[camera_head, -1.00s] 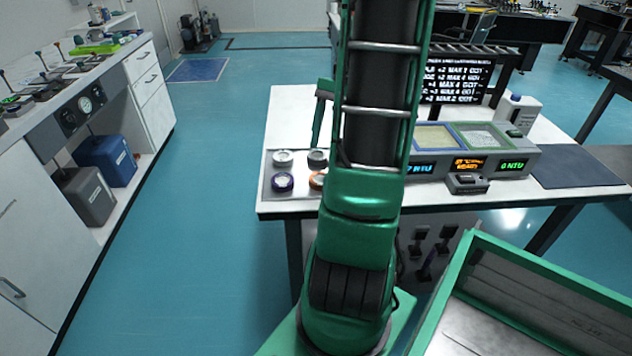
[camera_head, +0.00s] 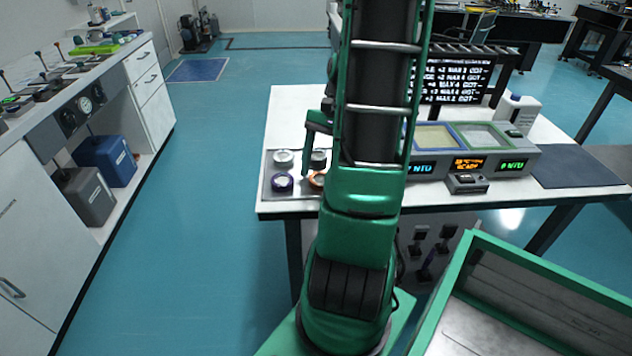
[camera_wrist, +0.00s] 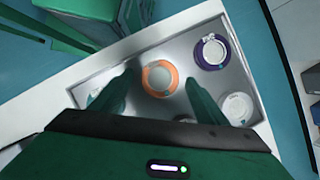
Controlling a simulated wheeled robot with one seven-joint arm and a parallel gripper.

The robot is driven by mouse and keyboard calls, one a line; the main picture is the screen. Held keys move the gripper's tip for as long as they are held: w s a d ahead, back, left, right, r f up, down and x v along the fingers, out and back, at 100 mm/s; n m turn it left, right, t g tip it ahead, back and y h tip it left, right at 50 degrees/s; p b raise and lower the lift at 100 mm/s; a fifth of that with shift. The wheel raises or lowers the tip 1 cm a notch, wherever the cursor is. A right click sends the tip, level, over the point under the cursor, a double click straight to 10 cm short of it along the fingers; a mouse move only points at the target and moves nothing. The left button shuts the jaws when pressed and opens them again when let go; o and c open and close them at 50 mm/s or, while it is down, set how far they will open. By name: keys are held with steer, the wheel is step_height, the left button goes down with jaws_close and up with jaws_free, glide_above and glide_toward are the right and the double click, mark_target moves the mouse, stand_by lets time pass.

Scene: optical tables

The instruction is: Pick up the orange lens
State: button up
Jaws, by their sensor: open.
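The orange lens (camera_wrist: 160,78) is a round disc with an orange rim and a pale centre. It lies in a shallow grey tray (camera_wrist: 186,48) on the white table. In the head view the orange lens (camera_head: 317,179) is partly hidden by my arm. My gripper (camera_wrist: 158,86) is open, its two green fingers on either side of the lens in the wrist view. The lens is not gripped, and I cannot tell the exact height of the fingertips above it. In the head view most of my gripper is hidden behind my arm.
A purple-rimmed lens (camera_wrist: 211,51) and a white one (camera_wrist: 238,108) lie in the same tray, close to the right finger. A dark lens (camera_head: 318,158) sits behind the orange one. A row of displays (camera_head: 470,165) stands to the right on the table.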

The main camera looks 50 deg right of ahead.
steer(key=c, duration=1.2)
steer(key=shift+r, duration=0.15)
